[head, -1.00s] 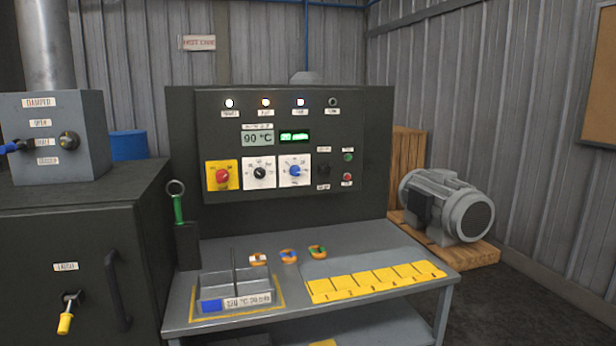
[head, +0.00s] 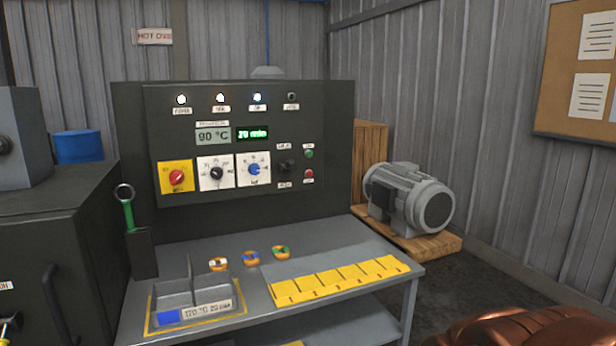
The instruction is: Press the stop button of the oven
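The oven's control panel (head: 230,112) stands upright behind the grey table, left of the picture's middle. A small red button (head: 309,174), which looks like the stop button, is at the panel's lower right. A green button (head: 309,153) is just above it. Their labels are too small to read. Left of the buttons are a black switch (head: 286,167), a blue knob (head: 254,170), a black knob (head: 216,173) and a red knob on a yellow plate (head: 177,177). The displays read 90 °C and 20 min. My gripper is not in view.
The grey table (head: 365,240) juts out before the panel, with a tray (head: 172,296), small coloured rings and yellow squares on it. The dark oven body (head: 60,240) is at left. A motor (head: 410,197) sits on a pallet at right. Floor shows right of the table.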

